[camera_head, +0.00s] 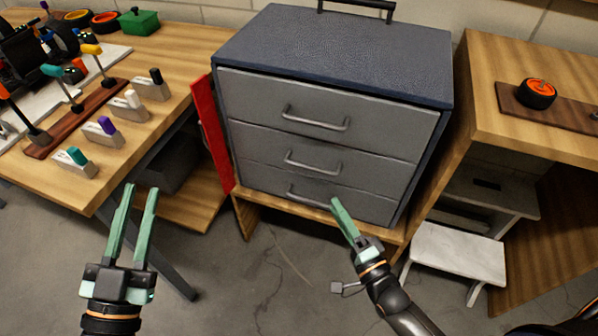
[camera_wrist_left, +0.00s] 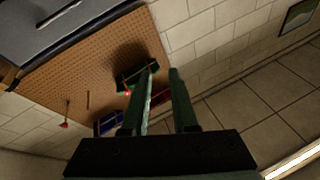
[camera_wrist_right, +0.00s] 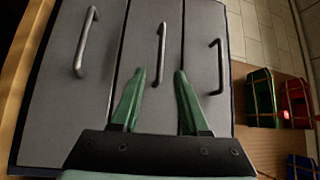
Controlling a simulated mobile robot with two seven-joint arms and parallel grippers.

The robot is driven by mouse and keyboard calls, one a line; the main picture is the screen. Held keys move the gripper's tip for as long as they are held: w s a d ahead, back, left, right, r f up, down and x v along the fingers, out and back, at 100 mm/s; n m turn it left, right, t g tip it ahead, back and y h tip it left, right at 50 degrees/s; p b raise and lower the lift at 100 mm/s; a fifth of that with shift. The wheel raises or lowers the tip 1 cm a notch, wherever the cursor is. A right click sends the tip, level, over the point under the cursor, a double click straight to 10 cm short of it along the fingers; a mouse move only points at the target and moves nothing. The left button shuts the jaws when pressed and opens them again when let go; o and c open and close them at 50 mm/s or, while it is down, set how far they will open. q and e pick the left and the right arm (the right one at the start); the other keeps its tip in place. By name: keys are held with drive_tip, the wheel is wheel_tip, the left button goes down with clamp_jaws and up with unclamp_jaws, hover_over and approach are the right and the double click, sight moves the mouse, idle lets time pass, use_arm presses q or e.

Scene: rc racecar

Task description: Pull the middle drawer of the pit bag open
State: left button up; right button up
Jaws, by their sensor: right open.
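The pit bag (camera_head: 340,45) is a grey cabinet with a dark blue top and three stacked drawers, all shut. The middle drawer (camera_head: 260,150) has a bar handle (camera_head: 312,163). My right gripper (camera_head: 337,204) is in front of the lower drawers, its fingers pointing at the bag. In the right wrist view, it is open and empty, and the middle handle (camera_wrist_right: 161,55) shows between and just beyond its fingertips (camera_wrist_right: 159,74). I cannot tell the exact gap to the handle. My left gripper (camera_head: 141,190) is open and empty, well left of the bag, over the floor.
A red panel (camera_head: 212,130) stands at the bag's left side. A wooden workbench (camera_head: 160,50) with tools is on the left. Another wooden bench (camera_head: 500,65) and a white step stool (camera_head: 455,250) are on the right.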

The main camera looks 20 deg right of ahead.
sight(313, 168)
use_arm(q)
drive_tip(key=s+d+r+m+t+h+b, duration=0.1)
drive_tip(key=s+r+m+h+b, duration=0.1)
drive_tip(key=s+r+m+h, duration=0.3)
drive_tip(key=shift+s+r+m+t+h, duration=0.35)
drive_tip(key=shift+s+r+h, duration=0.25)
drive_tip(key=shift+r+h, duration=1.05)
use_arm(e)
drive_tip(key=shift+x, duration=6.25)
use_arm(q)
drive_tip(key=shift+d+r+y, duration=0.1)
drive_tip(key=shift+r+y, duration=0.25)
use_arm(e)
drive_tip(key=shift+c, duration=0.4)
clamp_jaws()
